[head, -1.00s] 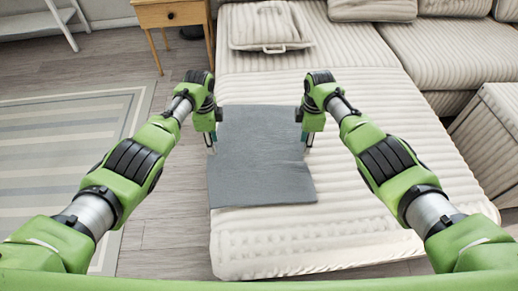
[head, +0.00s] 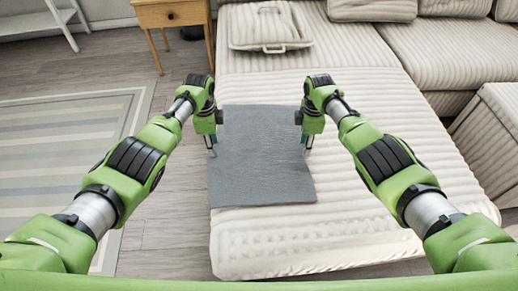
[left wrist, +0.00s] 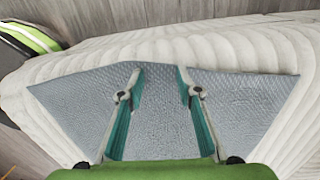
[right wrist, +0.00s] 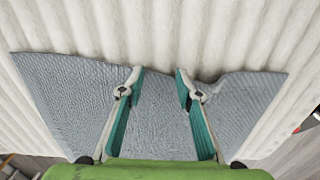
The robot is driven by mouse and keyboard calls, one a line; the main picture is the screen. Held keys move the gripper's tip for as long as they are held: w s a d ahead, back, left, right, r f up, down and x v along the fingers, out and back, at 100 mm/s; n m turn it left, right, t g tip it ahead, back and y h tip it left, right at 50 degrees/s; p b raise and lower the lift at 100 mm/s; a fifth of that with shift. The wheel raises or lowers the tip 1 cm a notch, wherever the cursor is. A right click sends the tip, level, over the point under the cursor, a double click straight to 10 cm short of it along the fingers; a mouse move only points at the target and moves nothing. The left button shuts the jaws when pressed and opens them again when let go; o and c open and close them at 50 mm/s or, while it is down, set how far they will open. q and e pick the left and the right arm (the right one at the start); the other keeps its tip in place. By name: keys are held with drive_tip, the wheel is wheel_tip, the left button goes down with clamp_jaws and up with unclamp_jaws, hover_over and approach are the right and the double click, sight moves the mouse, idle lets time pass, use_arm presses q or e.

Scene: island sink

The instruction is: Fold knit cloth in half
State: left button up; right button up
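The grey knit cloth (head: 258,165) lies flat and spread out on the cream ribbed couch seat. My left gripper (head: 211,150) is at the cloth's left edge and my right gripper (head: 305,148) is at its right edge. In the left wrist view, the two fingers (left wrist: 160,85) stand apart with cloth (left wrist: 75,105) visible between and beside them. In the right wrist view, the fingers (right wrist: 160,85) are also apart, with cloth (right wrist: 65,95) between them and its edge near the tips. Whether the fingertips touch the cloth is unclear.
The couch seat (head: 350,210) has bare room to the right of and in front of the cloth. A cushion (head: 268,27) lies at the back. A wooden side table (head: 172,14) stands at the back left. A striped rug (head: 60,150) lies on the floor at left.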

use_arm(q)
drive_tip(key=shift+c, duration=0.6)
use_arm(e)
drive_tip(key=shift+f, duration=0.1)
drive_tip(key=shift+c, duration=0.6)
use_arm(q)
drive_tip(key=shift+f, duration=0.15)
drive_tip(key=c, duration=0.6)
use_arm(e)
drive_tip(key=shift+s+f, duration=0.1)
drive_tip(key=c, duration=0.6)
use_arm(q)
clamp_jaws()
use_arm(e)
clamp_jaws()
use_arm(q)
drive_tip(key=shift+s+f, duration=0.1)
drive_tip(key=shift+s, duration=0.05)
use_arm(e)
drive_tip(key=shift+f, duration=0.1)
